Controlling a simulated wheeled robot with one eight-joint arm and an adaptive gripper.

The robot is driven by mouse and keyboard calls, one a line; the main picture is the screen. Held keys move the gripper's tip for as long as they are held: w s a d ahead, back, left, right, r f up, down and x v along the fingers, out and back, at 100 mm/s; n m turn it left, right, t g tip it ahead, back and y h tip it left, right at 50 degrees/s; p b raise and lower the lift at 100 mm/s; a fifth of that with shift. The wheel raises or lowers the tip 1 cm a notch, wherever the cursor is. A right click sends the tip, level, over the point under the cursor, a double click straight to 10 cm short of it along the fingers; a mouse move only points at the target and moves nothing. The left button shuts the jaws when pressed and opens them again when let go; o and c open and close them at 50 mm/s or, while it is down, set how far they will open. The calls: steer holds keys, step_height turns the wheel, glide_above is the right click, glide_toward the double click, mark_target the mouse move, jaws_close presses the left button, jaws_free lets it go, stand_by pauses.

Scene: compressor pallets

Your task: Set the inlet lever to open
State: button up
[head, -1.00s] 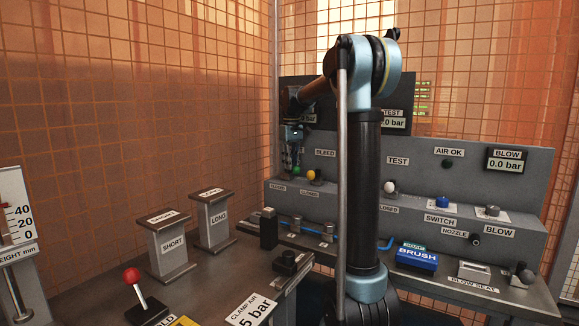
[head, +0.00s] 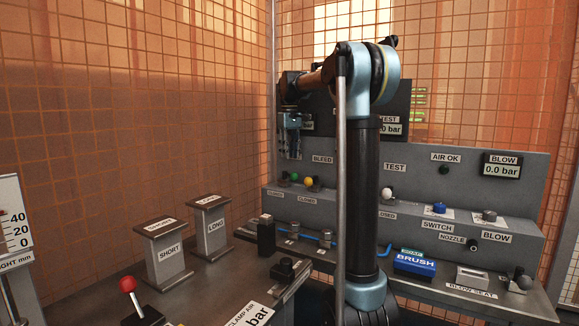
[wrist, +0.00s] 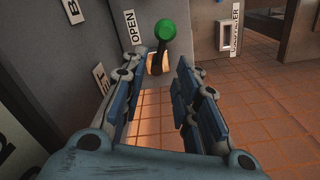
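A lever with a green knob (wrist: 168,30) stands on a dark stem beside an OPEN label (wrist: 131,27) in the wrist view. It also shows in the head view as a small green ball (head: 294,177) at the left end of the grey panel. No readable label names it as the inlet lever. My gripper (wrist: 163,64) is open and empty, with the green knob beyond its fingertips and apart from them. In the head view my gripper (head: 290,150) hangs just above the green knob.
A yellow-knobbed lever (head: 308,182) stands close to the right of the green one, under the BLEED label (head: 322,159). A white-knobbed lever (head: 387,194) is under TEST. Short (head: 168,248) and long (head: 212,228) blocks stand on the bench.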

step_height(320, 180, up, 4)
glide_above(290, 175)
steer(key=w, duration=0.1)
steer(key=shift+w+r, duration=0.15)
steer(key=shift+r, duration=0.05)
steer(key=shift+a, duration=0.15)
jaws_close()
steer(key=s+a+f+n+t+h, duration=0.1)
steer(key=s+a+n, duration=0.3)
steer(key=n, duration=0.5)
steer(key=s+a+n+t+h, duration=0.1)
steer(key=s+a+n+h, duration=0.2)
steer(key=n, duration=0.6)
steer(key=shift+y, duration=0.6)
steer(key=x, duration=0.7)
steer(key=w+d+x, duration=0.1)
steer(key=x, duration=0.3)
steer(key=shift+d+r, duration=0.1)
steer(key=shift+r, duration=0.1)
steer(key=shift+w+d+f, duration=0.1)
steer(key=shift+w+d, duration=0.2)
steer(key=shift+d, duration=0.1)
